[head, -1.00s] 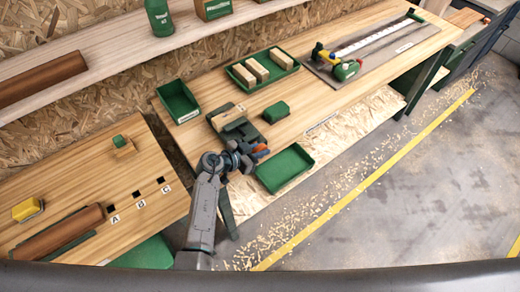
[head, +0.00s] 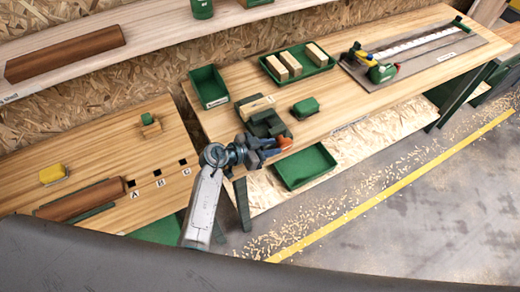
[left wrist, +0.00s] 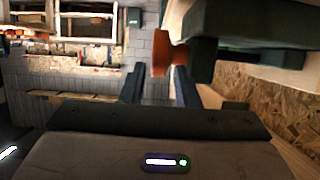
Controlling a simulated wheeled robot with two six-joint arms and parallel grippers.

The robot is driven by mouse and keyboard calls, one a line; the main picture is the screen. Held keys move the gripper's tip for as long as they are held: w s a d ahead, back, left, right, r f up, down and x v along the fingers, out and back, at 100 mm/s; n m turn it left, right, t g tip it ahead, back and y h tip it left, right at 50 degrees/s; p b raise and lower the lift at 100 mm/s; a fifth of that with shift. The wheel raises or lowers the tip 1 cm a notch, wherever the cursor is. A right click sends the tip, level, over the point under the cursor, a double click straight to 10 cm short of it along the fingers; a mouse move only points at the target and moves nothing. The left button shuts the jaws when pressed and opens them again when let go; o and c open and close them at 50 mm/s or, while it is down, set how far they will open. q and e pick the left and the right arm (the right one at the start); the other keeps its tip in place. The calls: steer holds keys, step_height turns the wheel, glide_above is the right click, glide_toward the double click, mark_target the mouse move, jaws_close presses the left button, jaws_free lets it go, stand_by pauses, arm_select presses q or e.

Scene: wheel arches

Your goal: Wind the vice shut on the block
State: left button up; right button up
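The dark green vice (head: 268,123) stands at the front edge of the workbench. A pale wooden block (head: 257,106) sits at its far side; I cannot tell whether the jaws touch it. The orange handle (head: 284,142) is at the vice's front. My left gripper (head: 268,147) is beside the handle, in front of the vice. In the left wrist view its two fingers (left wrist: 159,86) are apart, with the orange handle (left wrist: 171,59) just beyond them, nearer the right finger. It does not appear gripped. The vice (left wrist: 222,22) fills the upper right there. My right gripper is not visible.
A green tray (head: 304,184) lies below the bench edge, right of my gripper. A small green-topped object (head: 306,107) is right of the vice. A green bin (head: 209,101) and a tray of several blocks (head: 325,67) stand behind. A lower-left table (head: 90,155) has holes marked A, B, C.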

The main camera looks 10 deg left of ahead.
arm_select(q)
steer(key=b+v, duration=0.1)
steer(key=v, duration=0.4)
steer(key=shift+w, duration=0.1)
steer(key=shift+d, duration=0.1)
